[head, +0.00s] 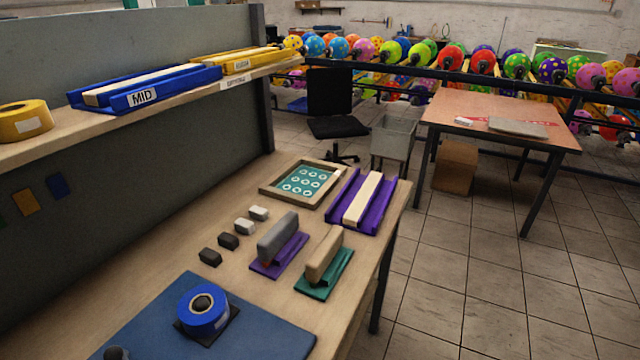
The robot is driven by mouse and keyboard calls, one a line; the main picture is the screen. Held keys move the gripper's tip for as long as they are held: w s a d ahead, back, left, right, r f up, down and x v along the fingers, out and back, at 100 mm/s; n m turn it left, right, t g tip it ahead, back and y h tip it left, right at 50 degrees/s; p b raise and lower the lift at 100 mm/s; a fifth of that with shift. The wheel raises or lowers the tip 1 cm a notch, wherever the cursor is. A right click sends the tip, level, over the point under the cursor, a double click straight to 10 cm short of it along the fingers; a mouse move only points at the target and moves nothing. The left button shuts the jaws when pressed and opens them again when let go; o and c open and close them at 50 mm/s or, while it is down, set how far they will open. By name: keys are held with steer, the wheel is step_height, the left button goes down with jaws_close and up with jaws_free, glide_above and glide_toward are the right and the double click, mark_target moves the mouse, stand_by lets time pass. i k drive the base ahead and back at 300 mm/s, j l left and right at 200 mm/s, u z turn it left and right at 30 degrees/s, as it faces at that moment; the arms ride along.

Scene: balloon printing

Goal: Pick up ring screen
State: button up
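The ring screen (331,186) is a wooden-framed screen with a teal mesh and pale ring shapes. It lies flat at the far end of the wooden workbench, against the left of a purple tray (380,225). Nothing covers it. My gripper is not in the head view, so its state and place are hidden.
Two squeegee-like tools stand on a purple base (262,268) and a green base (315,292). Several small blocks (228,241) lie left of them. A blue tape roll (203,312) sits on a blue mat (262,340). A shelf (60,143) overhangs the left side.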

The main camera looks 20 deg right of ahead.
mark_target(304, 182)
steer(key=z, duration=0.2)
steer(key=i+l+z, duration=0.1)
steer(key=i+z, duration=0.55)
steer(key=z, duration=0.15)
steer(key=i+z, duration=0.4)
steer(key=i+l+z, duration=0.35)
steer(key=i, duration=0.25)
steer(key=i+z, duration=0.35)
steer(key=i, duration=0.25)
steer(key=i+j+z, duration=0.15)
steer(key=i+z, duration=0.15)
steer(key=i, duration=0.3)
steer(key=i+u, duration=0.25)
steer(key=u, duration=0.2)
steer(key=i+l+u, duration=0.1)
steer(key=u, duration=0.4)
steer(key=i+l+u, duration=0.25)
steer(key=u, duration=0.2)
